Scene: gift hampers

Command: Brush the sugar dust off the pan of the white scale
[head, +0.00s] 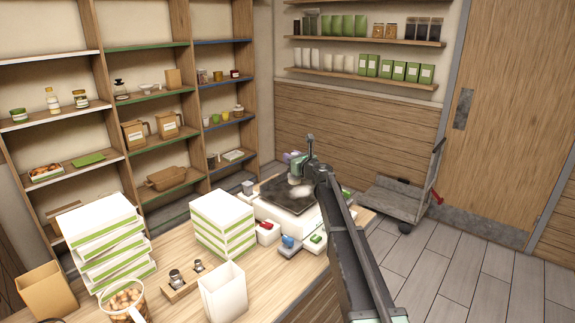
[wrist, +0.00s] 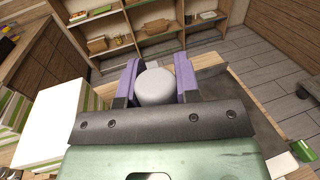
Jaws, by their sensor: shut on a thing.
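The white scale (head: 283,222) stands on the counter with a dark square pan (head: 275,190) on top. A pale patch (head: 299,191), which looks like the sugar dust, shows on the pan beside my arm. My gripper (head: 291,157) is above the far side of the scale in the head view. In the wrist view its purple fingers (wrist: 157,82) are shut on a light grey, round-topped thing (wrist: 156,87). This may be the brush; its lower end is hidden. I cannot tell whether it touches the pan.
White-and-green boxes are stacked on the counter, one pile (head: 222,225) left of the scale, another (head: 105,245) farther left. Small red (head: 267,231) and blue (head: 287,242) items lie before the scale. A trolley (head: 395,197) stands on the floor beyond.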

